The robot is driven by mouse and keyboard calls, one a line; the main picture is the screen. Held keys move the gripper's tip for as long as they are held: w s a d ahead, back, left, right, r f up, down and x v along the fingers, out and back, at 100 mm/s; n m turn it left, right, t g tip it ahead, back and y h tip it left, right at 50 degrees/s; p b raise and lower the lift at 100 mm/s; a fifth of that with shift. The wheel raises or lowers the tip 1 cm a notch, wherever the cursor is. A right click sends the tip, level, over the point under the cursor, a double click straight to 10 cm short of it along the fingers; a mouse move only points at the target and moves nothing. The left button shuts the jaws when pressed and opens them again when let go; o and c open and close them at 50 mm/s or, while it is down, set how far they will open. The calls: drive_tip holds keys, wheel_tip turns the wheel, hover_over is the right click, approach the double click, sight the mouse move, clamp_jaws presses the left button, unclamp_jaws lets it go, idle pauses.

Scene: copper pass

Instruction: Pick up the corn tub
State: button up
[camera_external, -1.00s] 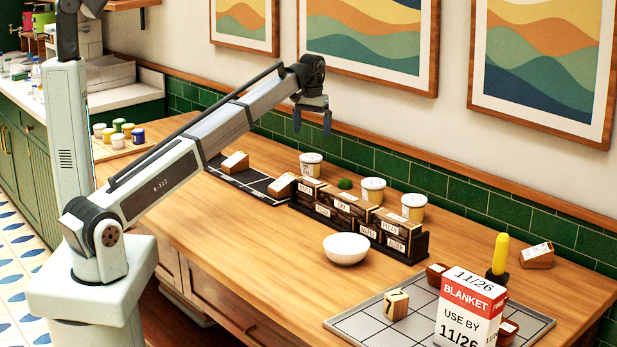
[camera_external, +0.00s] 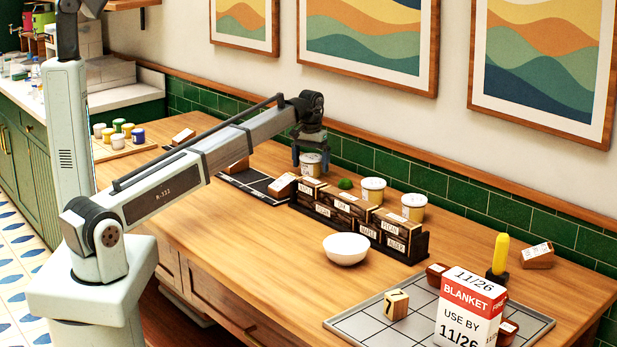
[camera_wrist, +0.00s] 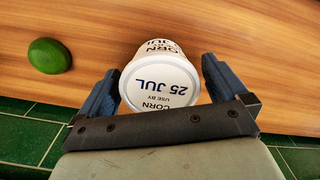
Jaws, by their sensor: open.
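The corn tub (camera_wrist: 160,80) is white, with "CORN", "USE BY" and "25 JUL" on its lid in the wrist view. In the outside view the corn tub (camera_external: 311,164) stands at the back of the wooden counter, behind the dark block rack. My gripper (camera_wrist: 158,88) is open, with one blue-grey finger on each side of the tub. In the outside view my gripper (camera_external: 311,150) is lowered over the tub's top. I cannot tell whether the fingers touch it.
Two more white tubs (camera_external: 373,190) (camera_external: 413,207) stand to the right along the green tiled wall. A green lime-like object (camera_wrist: 49,56) lies nearby. The dark rack (camera_external: 345,218) of labelled wooden blocks is in front. A white bowl (camera_external: 346,248) sits on open counter.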

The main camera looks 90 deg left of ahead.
drive_tip(key=shift+f, duration=0.6)
drive_tip(key=c, duration=1.1)
